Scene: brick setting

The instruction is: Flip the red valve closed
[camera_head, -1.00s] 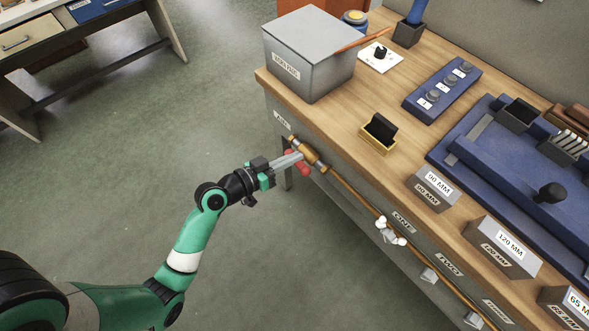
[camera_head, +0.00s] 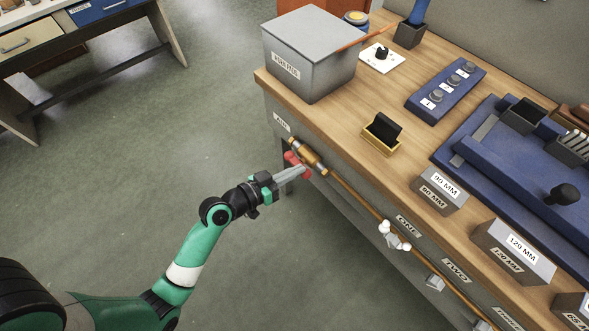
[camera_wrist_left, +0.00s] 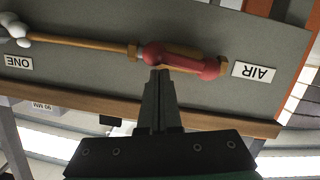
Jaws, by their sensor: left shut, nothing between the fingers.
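The red valve (camera_head: 291,157) is on a brass body (camera_head: 308,154) on the pipe along the front of the wooden bench, next to the AIR label. In the left wrist view the red handle (camera_wrist_left: 205,68) lies roughly along the pipe, with a rounded red part at each end. My left gripper (camera_head: 305,169) is shut and empty, its fingertips at the lower right part of the handle in the head view. In the left wrist view its fingertips (camera_wrist_left: 160,70) are close to the handle's left end; I cannot tell whether they touch. My right gripper is out of view.
White valve handles (camera_head: 394,236) are further along the pipe (camera_head: 355,199) by the ONE label. A grey box (camera_head: 312,55) stands on the bench corner above. The floor (camera_head: 150,140) left of the bench is clear.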

